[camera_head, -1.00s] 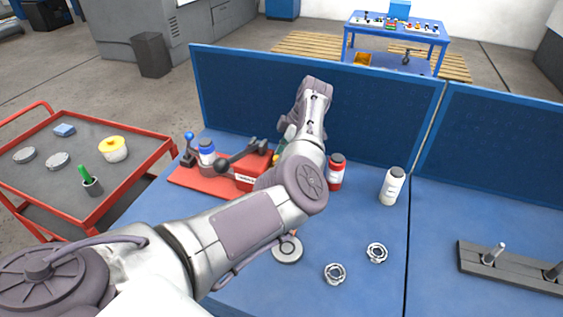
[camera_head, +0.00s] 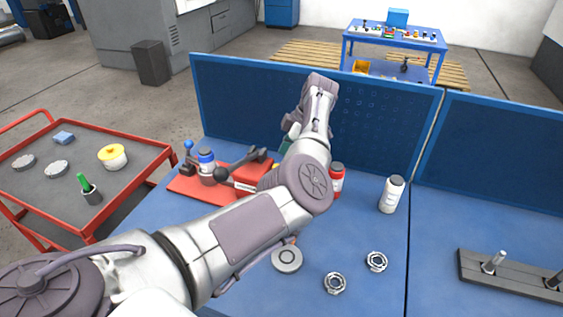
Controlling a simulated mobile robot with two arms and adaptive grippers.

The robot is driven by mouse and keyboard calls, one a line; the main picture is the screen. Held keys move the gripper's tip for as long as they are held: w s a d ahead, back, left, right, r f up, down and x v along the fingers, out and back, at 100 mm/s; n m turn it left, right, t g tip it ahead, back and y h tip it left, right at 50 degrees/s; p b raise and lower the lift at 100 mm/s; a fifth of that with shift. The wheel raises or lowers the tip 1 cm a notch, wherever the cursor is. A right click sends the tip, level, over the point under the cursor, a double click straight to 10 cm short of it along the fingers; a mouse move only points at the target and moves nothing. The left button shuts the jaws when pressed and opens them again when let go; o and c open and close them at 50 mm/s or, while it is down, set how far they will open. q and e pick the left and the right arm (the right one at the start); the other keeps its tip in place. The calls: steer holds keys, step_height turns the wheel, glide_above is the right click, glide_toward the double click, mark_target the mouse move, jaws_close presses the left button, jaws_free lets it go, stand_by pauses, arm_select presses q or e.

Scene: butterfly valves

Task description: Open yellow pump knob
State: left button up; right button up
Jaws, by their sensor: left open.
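My left arm reaches across the blue workbench (camera_head: 365,285) from the lower left. My left gripper (camera_head: 288,140) is at the far end, mostly hidden behind my own wrist and forearm. It is open, above the back of the bench near the red valve unit (camera_head: 248,179). A small yellow part (camera_head: 277,166) shows beside my forearm; I cannot tell whether it is the pump knob, as most of it is hidden. A black lever with a ball end (camera_head: 221,174) sits on the red unit. My right gripper is not in view.
A blue-capped bottle (camera_head: 206,167) stands on the red base left of the valve. A red bottle (camera_head: 337,180) and a white bottle (camera_head: 391,195) stand to the right. A blue panel (camera_head: 385,125) closes the back. Loose rings lie in front; bench room is free there.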

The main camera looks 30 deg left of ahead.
arm_select(q)
steer(key=v, duration=0.9)
steer(key=shift+f, duration=0.1)
steer(key=shift+c, duration=0.3)
